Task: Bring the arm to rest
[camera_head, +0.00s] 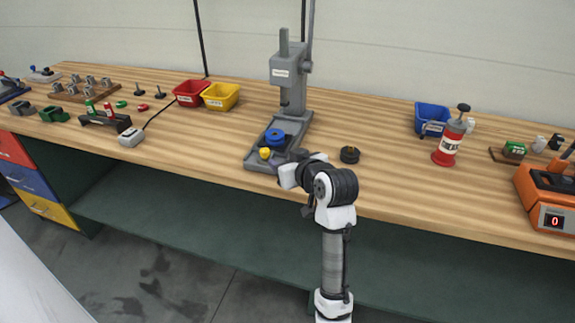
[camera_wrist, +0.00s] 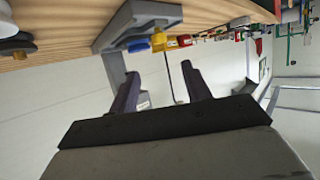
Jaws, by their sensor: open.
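My arm rises in front of the bench in the head view, with its wrist bent towards the base of the grey press (camera_head: 290,85). My gripper (camera_head: 290,167) is at the bench's front edge, beside the press base; its fingers are hard to make out there. In the wrist view my gripper (camera_wrist: 160,84) shows two dark fingers spread apart with nothing between them. The wrist picture is turned, with the bench along its top. A blue round part (camera_head: 275,138) and a yellow knob (camera_head: 265,153) are on the press base.
A black round piece (camera_head: 350,154) lies right of my wrist. Red (camera_head: 189,92) and yellow (camera_head: 221,96) bins stand left of the press. Floor space (camera_head: 160,280) shows front left.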

